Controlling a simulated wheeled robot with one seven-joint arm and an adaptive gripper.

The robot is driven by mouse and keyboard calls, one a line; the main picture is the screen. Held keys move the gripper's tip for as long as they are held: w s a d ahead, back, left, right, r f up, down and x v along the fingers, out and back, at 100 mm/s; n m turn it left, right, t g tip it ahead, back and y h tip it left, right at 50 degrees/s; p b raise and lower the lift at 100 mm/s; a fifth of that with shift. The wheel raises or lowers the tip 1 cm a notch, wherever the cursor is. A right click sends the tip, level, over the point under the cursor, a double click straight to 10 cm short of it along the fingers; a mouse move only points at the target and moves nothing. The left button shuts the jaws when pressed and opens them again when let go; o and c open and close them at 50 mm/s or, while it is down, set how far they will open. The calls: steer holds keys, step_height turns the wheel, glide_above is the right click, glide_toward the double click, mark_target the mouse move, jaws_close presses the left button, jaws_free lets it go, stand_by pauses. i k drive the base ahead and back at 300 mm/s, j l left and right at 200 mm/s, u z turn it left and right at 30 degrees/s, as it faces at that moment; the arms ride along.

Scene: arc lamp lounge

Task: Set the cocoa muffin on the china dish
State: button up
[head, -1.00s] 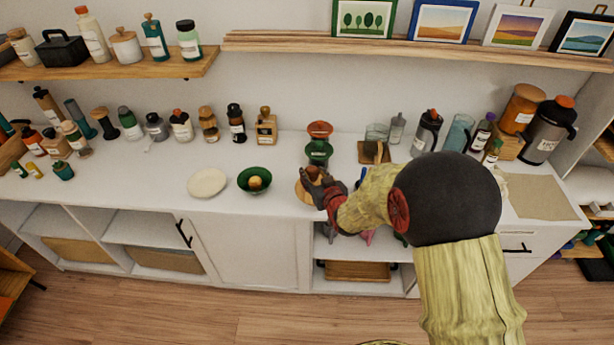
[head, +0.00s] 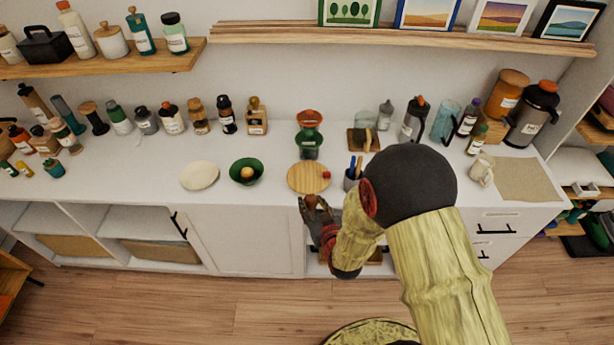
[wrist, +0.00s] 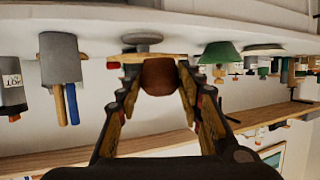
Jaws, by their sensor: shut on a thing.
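The cocoa muffin (wrist: 160,76) is a dark brown lump between my gripper's fingers in the wrist view, which is upside down. My gripper (head: 316,203) is shut on it, in front of the counter's front edge and just short of the round wooden stand (head: 307,178). In the head view the muffin is small and partly covered by the fingers. The china dish (head: 200,176) is a pale, empty round plate on the counter, to the left of my gripper and beyond the green bowl.
A green bowl (head: 246,171) with a round item in it stands between dish and stand. A small red item (head: 327,175) sits on the stand. A grey pen cup (wrist: 62,60) is beside it. Bottles line the back. The counter in front of the dish is clear.

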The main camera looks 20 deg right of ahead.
mark_target(201, 178)
steer(key=i+j+z, duration=0.1)
steer(key=j+z, duration=0.25)
steer(key=j, duration=0.3)
steer(key=j+z, duration=0.35)
steer(key=j, duration=0.25)
steer(key=j+z, duration=0.35)
steer(key=j, duration=0.3)
